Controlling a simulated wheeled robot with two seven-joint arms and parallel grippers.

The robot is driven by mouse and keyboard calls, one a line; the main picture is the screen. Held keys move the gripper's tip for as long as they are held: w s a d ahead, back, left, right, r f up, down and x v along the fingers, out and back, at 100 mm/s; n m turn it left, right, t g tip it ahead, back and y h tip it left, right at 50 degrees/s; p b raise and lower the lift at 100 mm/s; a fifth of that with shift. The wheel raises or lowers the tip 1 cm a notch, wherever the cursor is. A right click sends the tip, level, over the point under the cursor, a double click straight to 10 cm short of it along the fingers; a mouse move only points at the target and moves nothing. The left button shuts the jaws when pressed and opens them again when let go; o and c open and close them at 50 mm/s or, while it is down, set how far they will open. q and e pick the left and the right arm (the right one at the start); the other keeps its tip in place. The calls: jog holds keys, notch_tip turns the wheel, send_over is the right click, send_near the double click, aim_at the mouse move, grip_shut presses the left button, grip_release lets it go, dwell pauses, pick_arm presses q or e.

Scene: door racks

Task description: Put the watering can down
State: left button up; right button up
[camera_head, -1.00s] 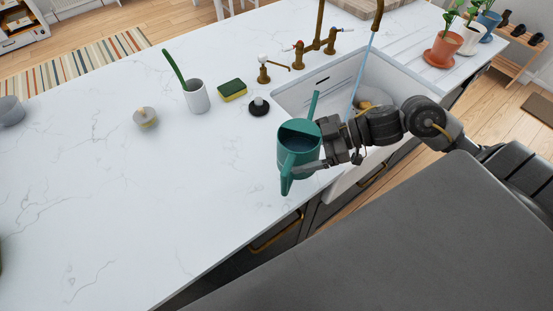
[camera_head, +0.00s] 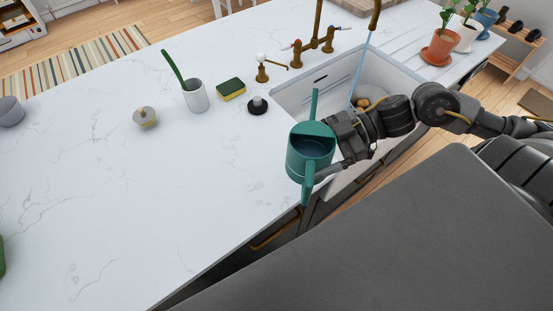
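The teal watering can (camera_head: 309,155) is upright at the counter's front edge, just left of the sink; its spout points toward the sink and its handle toward me. The can hides its own base, so I cannot tell whether it touches the counter. My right gripper (camera_head: 338,155) comes in from the right and is shut on the watering can at its right side; the fingertips are partly hidden. The white marble counter (camera_head: 150,205) spreads out to the left. My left gripper is not in view.
The sink (camera_head: 345,75) has water running from the brass tap (camera_head: 317,42). A sponge (camera_head: 231,90), a white cup with a green brush (camera_head: 195,96), a black stopper-like piece (camera_head: 258,106) and a wooden-handled brush (camera_head: 144,117) stand behind.

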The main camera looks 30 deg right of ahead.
jog(key=w+a+f+b, duration=0.4)
jog(key=w+f+b, duration=0.3)
jog(key=w+b, duration=0.2)
jog(key=shift+f, duration=0.35)
jog(key=shift+w, duration=0.1)
jog(key=f+b, duration=0.2)
jog(key=b, duration=0.1)
jog(key=f+b, duration=0.1)
jog(key=shift+w+a+f+b, duration=0.1)
jog(key=shift+w+f+b, duration=0.15)
jog(key=shift+f+b, duration=0.1)
jog(key=shift+f, duration=0.1)
jog(key=o, duration=0.9)
jog(key=shift+c, duration=0.2)
